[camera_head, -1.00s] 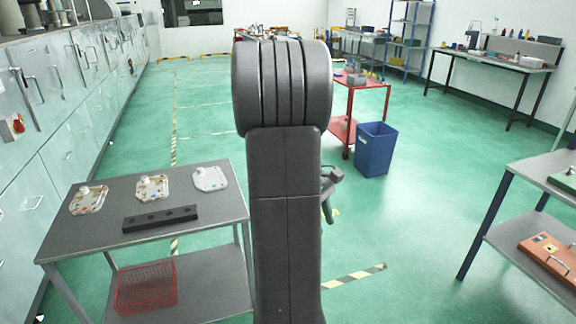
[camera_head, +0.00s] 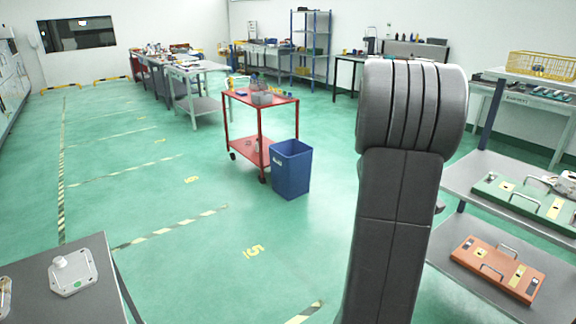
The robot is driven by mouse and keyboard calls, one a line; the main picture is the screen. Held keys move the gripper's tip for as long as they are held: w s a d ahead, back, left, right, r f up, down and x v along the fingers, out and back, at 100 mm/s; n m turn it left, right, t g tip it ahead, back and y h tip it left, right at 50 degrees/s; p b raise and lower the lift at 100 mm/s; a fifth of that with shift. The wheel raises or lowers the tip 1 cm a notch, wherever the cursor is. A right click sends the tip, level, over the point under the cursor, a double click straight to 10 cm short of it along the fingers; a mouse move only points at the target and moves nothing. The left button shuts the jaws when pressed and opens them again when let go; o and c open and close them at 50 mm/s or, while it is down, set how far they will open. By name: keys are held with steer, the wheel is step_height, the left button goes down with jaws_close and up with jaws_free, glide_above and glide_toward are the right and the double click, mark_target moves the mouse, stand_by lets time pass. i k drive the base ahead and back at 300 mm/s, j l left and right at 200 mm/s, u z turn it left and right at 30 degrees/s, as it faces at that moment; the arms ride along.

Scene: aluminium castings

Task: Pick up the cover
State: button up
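A pale metal cast plate with a raised round knob (camera_head: 72,275) lies on the grey table at the lower left; it may be a cover, but I cannot tell for sure. Another similar casting (camera_head: 4,296) is cut off by the left edge of the view. My arm stands upright right of centre and hides what is behind it. My gripper is not seen; only a small dark bit of something shows at the arm's right edge.
The grey table (camera_head: 80,248) is partly in view. A red cart (camera_head: 243,138) and a blue bin (camera_head: 291,168) stand mid-floor. A shelf at right holds a green plate (camera_head: 520,203) and an orange plate (camera_head: 490,268) with handles. Green floor is clear at left centre.

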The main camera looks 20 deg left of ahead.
mark_target(72, 272)
steer(key=i+u, duration=0.5)
steer(key=i+l+u, duration=0.3)
steer(key=i+u, duration=0.15)
steer(key=i, duration=0.25)
steer(key=i+j+u, duration=0.1)
steer(key=u, duration=0.35)
steer(key=i+u, duration=0.55)
steer(key=u, duration=0.4)
steer(key=i+l+u, duration=0.2)
steer(key=u, duration=0.25)
steer(key=i+u, duration=0.2)
steer(key=u, duration=0.25)
steer(key=i+u, duration=0.2)
steer(key=u, duration=0.25)
steer(key=i+u, duration=0.2)
steer(key=u, duration=0.25)
steer(key=i+l+u, duration=0.15)
steer(key=u, duration=0.3)
steer(key=i+l+u, duration=0.25)
steer(key=k+j, duration=0.05)
steer(key=j, duration=0.05)
